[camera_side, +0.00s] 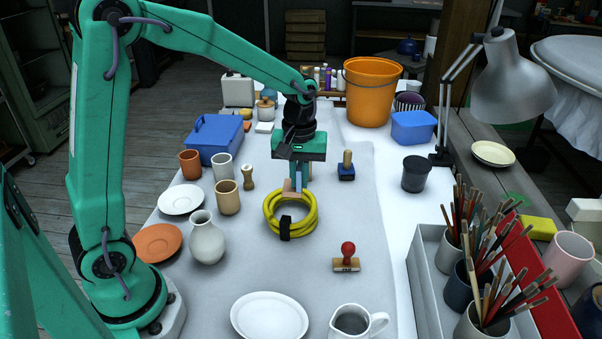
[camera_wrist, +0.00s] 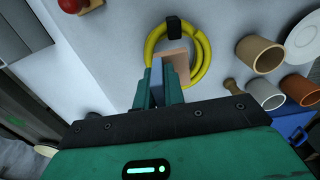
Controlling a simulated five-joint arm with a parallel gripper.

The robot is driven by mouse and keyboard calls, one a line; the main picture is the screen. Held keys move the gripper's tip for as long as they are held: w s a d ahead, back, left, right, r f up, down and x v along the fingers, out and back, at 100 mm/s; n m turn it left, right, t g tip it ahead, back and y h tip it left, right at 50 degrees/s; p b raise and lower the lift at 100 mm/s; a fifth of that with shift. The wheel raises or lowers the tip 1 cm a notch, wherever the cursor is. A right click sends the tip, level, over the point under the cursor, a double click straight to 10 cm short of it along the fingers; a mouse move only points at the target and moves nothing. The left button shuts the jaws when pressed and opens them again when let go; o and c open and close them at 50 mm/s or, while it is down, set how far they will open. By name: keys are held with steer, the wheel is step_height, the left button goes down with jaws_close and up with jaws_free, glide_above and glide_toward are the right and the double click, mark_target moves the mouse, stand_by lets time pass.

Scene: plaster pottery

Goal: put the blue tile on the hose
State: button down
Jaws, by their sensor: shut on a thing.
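The blue tile (camera_side: 299,177) is a small, thin, pale blue piece held upright between the fingers of my gripper (camera_side: 299,184). In the wrist view the blue tile (camera_wrist: 157,80) shows edge-on between the green fingers (camera_wrist: 158,92). The hose (camera_side: 270,214) is a yellow coil with a black strap, lying flat on the grey cloth. It also shows in the wrist view (camera_wrist: 206,62). My gripper is over the far side of the coil. A tan-pink flat piece (camera_wrist: 177,62) is right beside the blue tile, at the hose. Whether the blue tile touches the hose I cannot tell.
A stamp with a red knob (camera_side: 347,258) and a blue-based stamp (camera_side: 346,170) stand right of the hose. A wooden peg (camera_side: 248,178), a tan cup (camera_side: 228,198) and a white vase (camera_side: 206,240) stand left.

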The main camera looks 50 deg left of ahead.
mark_target(297, 188)
steer(key=shift+w+a+f, duration=0.35)
steer(key=shift+a+f, duration=0.1)
steer(key=shift+a, duration=0.2)
steer(key=shift+w+a+f, duration=0.3)
steer(key=shift+a+f, duration=0.1)
steer(key=shift+a, duration=0.25)
steer(key=shift+f, duration=0.1)
steer(key=shift+f, duration=1.95)
steer(key=shift+f, duration=0.1)
steer(key=c, duration=1.5)
jaws_free()
step_height(297, 188, up, 12)
